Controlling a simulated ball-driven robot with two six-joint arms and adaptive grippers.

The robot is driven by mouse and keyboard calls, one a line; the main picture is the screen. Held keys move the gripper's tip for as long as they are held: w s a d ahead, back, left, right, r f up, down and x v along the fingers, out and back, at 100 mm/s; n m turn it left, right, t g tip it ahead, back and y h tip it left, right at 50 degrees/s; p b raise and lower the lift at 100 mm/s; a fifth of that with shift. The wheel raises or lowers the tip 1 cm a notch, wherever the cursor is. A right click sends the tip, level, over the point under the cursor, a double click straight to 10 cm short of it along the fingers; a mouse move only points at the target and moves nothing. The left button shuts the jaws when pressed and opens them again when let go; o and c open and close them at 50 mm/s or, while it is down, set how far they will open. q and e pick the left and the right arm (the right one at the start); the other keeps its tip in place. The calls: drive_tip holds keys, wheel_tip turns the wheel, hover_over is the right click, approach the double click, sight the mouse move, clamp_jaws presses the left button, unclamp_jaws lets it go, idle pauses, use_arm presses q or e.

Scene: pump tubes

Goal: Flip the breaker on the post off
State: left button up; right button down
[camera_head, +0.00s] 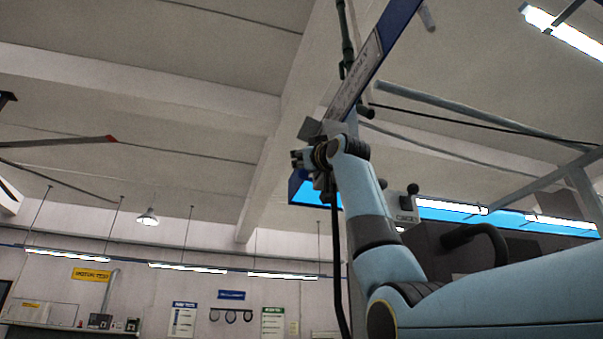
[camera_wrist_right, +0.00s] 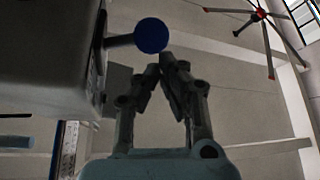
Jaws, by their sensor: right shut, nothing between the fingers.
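A grey breaker box (camera_wrist_right: 45,55) fills the upper left of the right wrist view. A short lever sticks out from its side and ends in a round blue knob (camera_wrist_right: 151,35). My right gripper (camera_wrist_right: 167,62) is shut and empty, its fingertips close below the knob in that picture. I cannot tell whether they touch it. In the head view my right gripper (camera_head: 297,158) is raised beside a grey box (camera_head: 311,129) on the post, and the lever is not clear there. My left gripper is not in view.
Another grey box (camera_head: 403,208) with a black knob shows right of my right arm. A long blue-edged sign (camera_head: 380,45) rises above the gripper. A red-hubbed ceiling fan (camera_wrist_right: 257,15) is far behind. Open space lies left of the gripper.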

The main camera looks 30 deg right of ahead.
drive_tip(key=shift+f, duration=0.25)
drive_tip(key=shift+f, duration=0.1)
idle(0.6)
